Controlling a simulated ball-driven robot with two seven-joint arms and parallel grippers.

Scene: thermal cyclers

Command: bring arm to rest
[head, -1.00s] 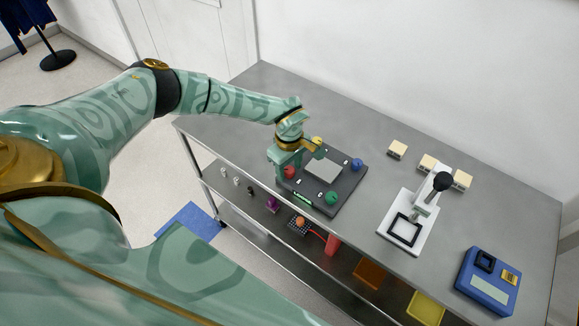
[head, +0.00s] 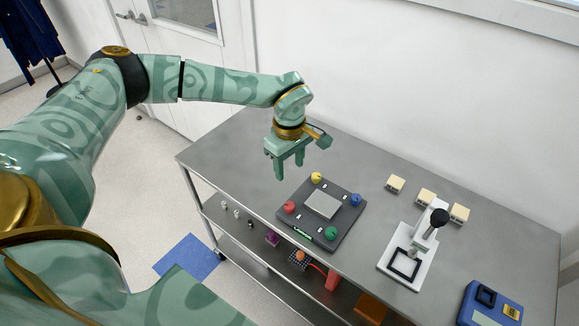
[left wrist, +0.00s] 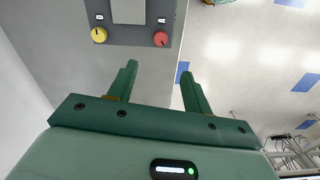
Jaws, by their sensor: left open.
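My left gripper (head: 283,174) is open and empty in the head view. It hangs above the steel bench, to the upper left of a dark square device with a grey centre plate (head: 322,205) and coloured knobs. In the left wrist view the two green fingers (left wrist: 158,85) are spread with nothing between them. The device's edge (left wrist: 130,36) shows beyond them, with a yellow knob (left wrist: 99,35) and a red knob (left wrist: 161,39). My right gripper is not in view.
The steel bench (head: 225,158) is clear at its left end. A white press with a black knob (head: 439,217), several beige blocks (head: 396,184) and a blue device (head: 487,305) stand on the right. Small items sit on the shelf below. A wall runs behind.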

